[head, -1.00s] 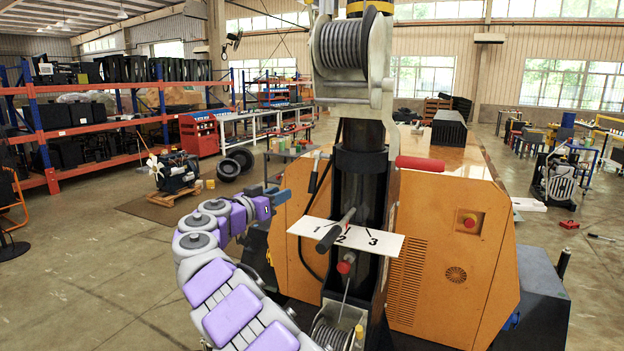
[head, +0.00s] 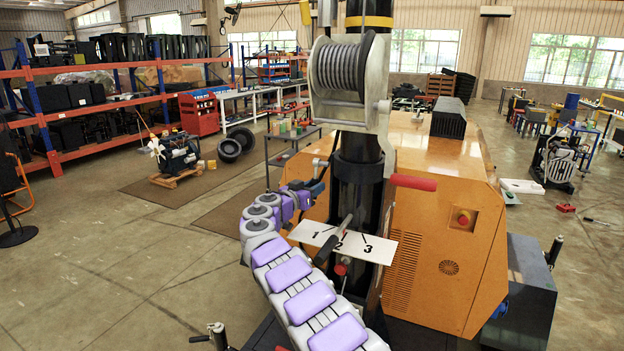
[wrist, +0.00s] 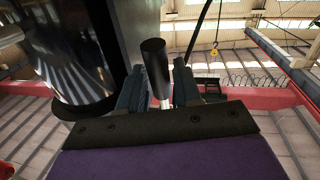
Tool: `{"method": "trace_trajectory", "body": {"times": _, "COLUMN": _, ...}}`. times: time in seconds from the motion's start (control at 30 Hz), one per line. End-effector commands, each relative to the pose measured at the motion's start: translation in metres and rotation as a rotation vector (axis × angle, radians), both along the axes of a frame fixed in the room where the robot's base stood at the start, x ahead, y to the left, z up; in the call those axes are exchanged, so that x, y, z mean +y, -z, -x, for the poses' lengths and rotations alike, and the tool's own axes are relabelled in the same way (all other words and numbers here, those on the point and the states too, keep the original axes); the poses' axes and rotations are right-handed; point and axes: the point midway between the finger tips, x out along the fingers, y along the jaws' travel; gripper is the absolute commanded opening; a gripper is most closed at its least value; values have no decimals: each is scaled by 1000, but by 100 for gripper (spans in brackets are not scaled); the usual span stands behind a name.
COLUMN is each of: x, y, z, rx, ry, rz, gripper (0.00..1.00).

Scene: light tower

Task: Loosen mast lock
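The black mast (head: 357,205) stands upright in the middle of the head view and fills the upper left of the wrist view (wrist: 90,45). A black cylindrical handle (wrist: 154,62) on a thin metal rod stands beside the mast in the wrist view. My gripper (wrist: 160,92) has its two dark fingers parted, one on each side of the handle and rod. I cannot tell whether either finger touches it. In the head view my gripper (head: 316,188) is at the mast's left side, small and partly merged with dark parts. The lock mechanism itself is not clear.
A white plate marked 1, 2, 3 (head: 378,246) with a black lever (head: 334,239) sits below my gripper. A cable winch drum (head: 338,68) is above. A red handle (head: 413,182) sticks out right. The orange housing (head: 430,255) stands behind. Open floor lies left.

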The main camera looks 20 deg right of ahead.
Motion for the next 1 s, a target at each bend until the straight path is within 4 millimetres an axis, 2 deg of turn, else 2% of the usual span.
{"method": "trace_trajectory", "body": {"times": 0.1, "x": -5, "y": -2, "z": -3, "rx": 0, "ry": 1, "rz": 1, "gripper": 34}}
{"method": "trace_trajectory", "body": {"times": 0.5, "x": -2, "y": -2, "z": -3, "rx": -2, "ry": 2, "rz": 8, "gripper": 34}}
{"method": "trace_trajectory", "body": {"times": 0.87, "x": -6, "y": 1, "z": -5, "rx": 1, "ry": 2, "rz": 2, "gripper": 0}}
{"method": "trace_trajectory", "body": {"times": 1.0, "x": -7, "y": 2, "z": -5, "rx": 2, "ry": 4, "rz": 2, "gripper": 0}}
